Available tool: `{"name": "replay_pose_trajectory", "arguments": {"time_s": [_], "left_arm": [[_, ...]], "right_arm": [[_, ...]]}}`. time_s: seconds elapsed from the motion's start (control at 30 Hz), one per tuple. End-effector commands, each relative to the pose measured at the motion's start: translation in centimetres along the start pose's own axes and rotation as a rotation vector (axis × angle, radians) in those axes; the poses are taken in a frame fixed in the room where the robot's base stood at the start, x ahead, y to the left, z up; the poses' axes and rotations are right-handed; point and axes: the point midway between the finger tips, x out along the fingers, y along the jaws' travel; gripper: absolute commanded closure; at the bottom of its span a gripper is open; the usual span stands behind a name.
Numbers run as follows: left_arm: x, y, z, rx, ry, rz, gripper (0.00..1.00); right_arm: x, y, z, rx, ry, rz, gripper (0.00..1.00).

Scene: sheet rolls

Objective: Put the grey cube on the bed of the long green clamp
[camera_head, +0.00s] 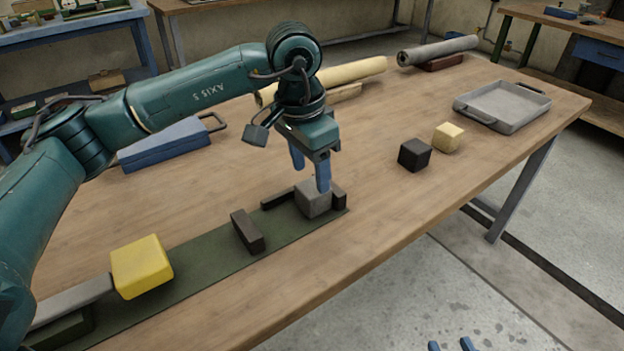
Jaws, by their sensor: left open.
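The long green clamp (200,272) lies along the near edge of the table, a flat green bed with dark upright blocks. The grey cube (312,203) sits at the right end of this bed, beside a dark end block (340,197). A dark jaw block (247,231) stands apart to its left. My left gripper (310,180) is open, pointing down just above the cube. Its near fingertip overlaps the cube's top; whether it touches is unclear. Only the blue fingertips of my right gripper (450,345) show, apart and empty, at the bottom edge.
A yellow block (141,268) is at the clamp's left part. A black cube (414,154), a cream cube (448,136) and a grey tray (503,105) stand to the right. Cream (350,73) and grey (438,50) rolls lie behind.

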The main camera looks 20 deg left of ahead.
Motion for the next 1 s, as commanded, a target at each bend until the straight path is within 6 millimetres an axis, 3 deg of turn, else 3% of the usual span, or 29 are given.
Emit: {"name": "replay_pose_trajectory", "arguments": {"time_s": [0.1,0.33,0.5,1.0], "left_arm": [[-3.0,0.0,-0.1,0.001,0.003,-0.002,0.46],[-6.5,0.0,-0.1,0.0,0.001,-0.001,0.46],[-7.4,0.0,0.0,0.0,-0.001,0.001,0.46],[-7.4,0.0,0.0,0.001,-0.001,0.001,0.46]], "right_arm": [[-0.5,0.1,-0.2,0.012,-0.006,0.005,0.64],[-0.9,0.2,-0.5,0.028,-0.002,0.008,0.64],[-0.9,0.3,-0.8,0.032,0.007,0.012,0.64],[-1.0,0.3,-0.6,0.036,-0.003,0.015,0.64]]}}
